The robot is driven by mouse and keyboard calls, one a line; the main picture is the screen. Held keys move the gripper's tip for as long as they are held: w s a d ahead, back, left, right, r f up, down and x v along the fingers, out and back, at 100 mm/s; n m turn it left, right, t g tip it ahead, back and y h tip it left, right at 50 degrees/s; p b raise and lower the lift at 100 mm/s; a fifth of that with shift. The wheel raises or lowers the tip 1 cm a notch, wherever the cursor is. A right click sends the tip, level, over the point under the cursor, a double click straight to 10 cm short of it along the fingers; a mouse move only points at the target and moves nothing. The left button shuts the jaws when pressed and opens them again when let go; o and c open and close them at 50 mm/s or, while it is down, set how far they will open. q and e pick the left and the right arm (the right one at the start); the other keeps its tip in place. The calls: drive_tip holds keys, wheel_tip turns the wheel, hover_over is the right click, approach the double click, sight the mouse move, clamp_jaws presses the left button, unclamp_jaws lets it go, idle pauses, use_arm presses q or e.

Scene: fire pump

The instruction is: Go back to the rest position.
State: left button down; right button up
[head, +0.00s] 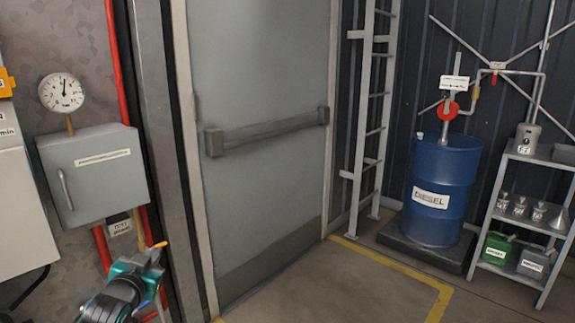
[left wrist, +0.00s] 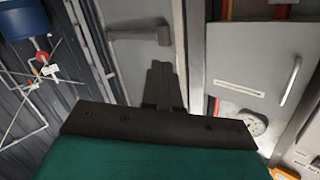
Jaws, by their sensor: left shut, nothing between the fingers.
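My left gripper (head: 155,254) is at the lower left of the head view, in front of the wall below the grey box. Its fingers are shut with nothing between them. In the left wrist view the dark closed fingers (left wrist: 161,88) point toward the grey door, apart from it. My right gripper is in neither view.
A grey wall box (head: 92,177) and round gauge (head: 61,92) are near my left arm, with red pipes beside them. A grey door (head: 262,75) with a push bar stands ahead. A blue diesel drum (head: 440,175) and shelf (head: 508,240) are right. The floor before the door is clear.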

use_arm(q)
drive_tip(key=s+d+f+g+h, duration=0.1)
drive_tip(key=s+d+f+g, duration=0.1)
drive_tip(key=s+d+f, duration=0.4)
drive_tip(key=s+d+f+g+h, duration=0.1)
drive_tip(key=s+d+f, duration=0.1)
drive_tip(key=s+f, duration=0.7)
drive_tip(key=s+d+f+g, duration=0.1)
drive_tip(key=s+d+f, duration=0.1)
drive_tip(key=s, duration=0.6)
drive_tip(key=s+d+f+g, duration=0.1)
drive_tip(key=s+d+f, duration=0.1)
drive_tip(key=s, duration=0.7)
drive_tip(key=shift+d+f+n+g+h, duration=0.25)
drive_tip(key=shift+d+n+g+h, duration=0.05)
drive_tip(key=shift+d+n, duration=0.1)
drive_tip(key=shift+a, duration=0.15)
